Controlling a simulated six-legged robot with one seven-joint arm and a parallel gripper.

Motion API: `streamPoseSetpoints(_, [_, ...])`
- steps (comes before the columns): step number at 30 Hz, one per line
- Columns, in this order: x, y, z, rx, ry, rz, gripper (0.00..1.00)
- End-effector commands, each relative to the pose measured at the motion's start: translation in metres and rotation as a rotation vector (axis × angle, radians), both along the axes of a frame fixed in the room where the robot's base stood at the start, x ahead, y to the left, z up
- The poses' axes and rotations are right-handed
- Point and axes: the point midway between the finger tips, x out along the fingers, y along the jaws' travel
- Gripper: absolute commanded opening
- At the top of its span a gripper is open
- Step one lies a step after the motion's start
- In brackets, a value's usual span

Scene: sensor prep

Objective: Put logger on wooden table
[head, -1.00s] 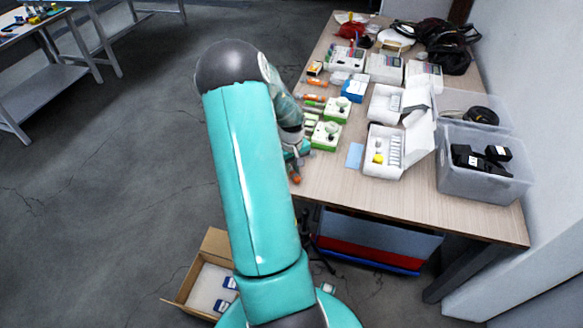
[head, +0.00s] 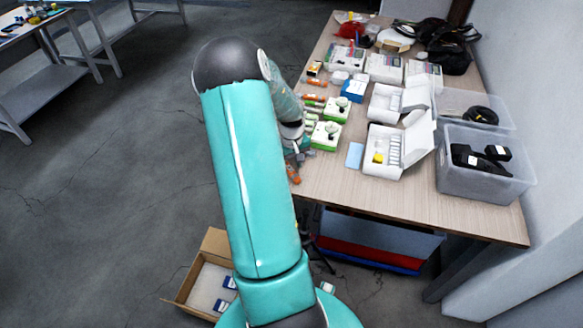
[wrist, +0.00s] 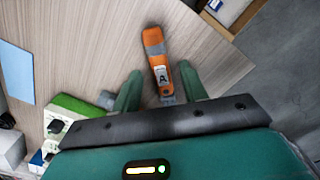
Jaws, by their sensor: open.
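An orange and grey logger (wrist: 155,50) with a white label marked A lies on the wooden table (wrist: 90,45) in the wrist view. My gripper (wrist: 160,72) is open, with one green finger on each side of the logger's lower end. I see gaps between the fingers and the logger. In the head view, the logger (head: 293,174) lies near the left edge of the wooden table (head: 370,205), just below my gripper (head: 299,150). My arm hides part of the gripper there.
Green and white devices (head: 326,135), more orange items (head: 314,97), a blue sheet (head: 355,155) and an open white box (head: 385,160) stand close by. A clear bin (head: 485,180) is at the right. A cardboard box (head: 185,290) is on the floor. The table's near part is clear.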

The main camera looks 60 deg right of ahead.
Motion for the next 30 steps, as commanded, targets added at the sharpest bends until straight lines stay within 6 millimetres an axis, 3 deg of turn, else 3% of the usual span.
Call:
streamPoseSetpoints(6, [0.001, 0.0, 0.049, -0.004, -0.003, 0.002, 0.43])
streamPoseSetpoints(12, [0.0, 0.0, 0.086, -0.002, -0.001, 0.002, 0.43])
streamPoseSetpoints(18, [0.0, 0.0, 0.101, -0.001, 0.001, 0.001, 0.43])
streamPoseSetpoints(26, [0.001, 0.002, 0.104, 0.0, -0.001, 0.003, 0.43])
streamPoseSetpoints(30, [0.026, 0.023, 0.122, -0.005, -0.034, 0.03, 0.43])
